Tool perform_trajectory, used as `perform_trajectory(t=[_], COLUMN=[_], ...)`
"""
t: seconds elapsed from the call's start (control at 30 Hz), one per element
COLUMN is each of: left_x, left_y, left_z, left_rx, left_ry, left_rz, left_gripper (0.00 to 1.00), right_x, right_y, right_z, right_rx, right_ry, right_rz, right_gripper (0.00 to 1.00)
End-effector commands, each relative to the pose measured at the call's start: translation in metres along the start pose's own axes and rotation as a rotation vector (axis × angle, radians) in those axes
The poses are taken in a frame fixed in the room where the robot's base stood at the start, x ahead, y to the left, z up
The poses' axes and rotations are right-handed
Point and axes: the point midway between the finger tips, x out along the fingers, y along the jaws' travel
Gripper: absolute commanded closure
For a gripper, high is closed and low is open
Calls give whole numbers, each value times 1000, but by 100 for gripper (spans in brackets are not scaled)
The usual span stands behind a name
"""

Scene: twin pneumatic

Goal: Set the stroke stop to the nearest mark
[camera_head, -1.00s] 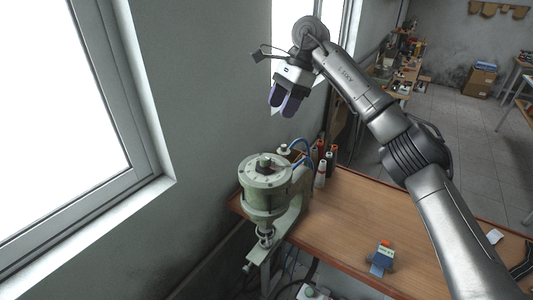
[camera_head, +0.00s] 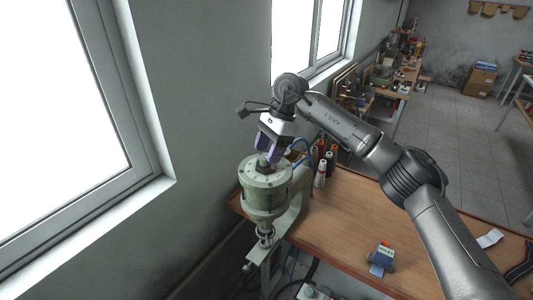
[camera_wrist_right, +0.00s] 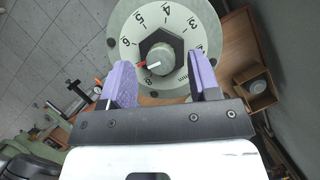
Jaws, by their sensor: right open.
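The stroke stop is a dark hexagonal knob (camera_wrist_right: 160,50) with a grey round centre. It sits on a pale numbered dial (camera_wrist_right: 188,28) on top of a green press head (camera_head: 264,193). In the right wrist view a red pointer mark and a white mark lie at the knob's left, between the 6 and the 8. My right gripper (camera_head: 272,153) is open just above the dial. Its purple fingertips (camera_wrist_right: 160,66) lie either side of the knob, apart from it in the picture; their exact height cannot be told. My left gripper is not in view.
The press stands at the left end of a wooden table (camera_head: 335,220), close to the wall. Thread spools (camera_head: 320,172) and a blue hose (camera_head: 301,146) are right behind it. A small blue device (camera_head: 381,258) lies on the table, whose middle is clear.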

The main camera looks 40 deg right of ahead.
Motion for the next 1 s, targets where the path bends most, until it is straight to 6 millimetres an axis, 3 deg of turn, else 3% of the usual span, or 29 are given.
perform_trajectory(t=[0.2,0.57,1.0], left_x=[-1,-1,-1], left_y=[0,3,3], left_z=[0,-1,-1], left_rx=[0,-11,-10], left_ry=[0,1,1], left_rz=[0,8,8], left_gripper=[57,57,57], right_x=[13,15,15], right_y=[0,0,0], right_z=[0,0,0], right_rx=[0,0,0], right_ry=[0,0,0], right_rz=[0,-1,0], right_gripper=[44,45,87])
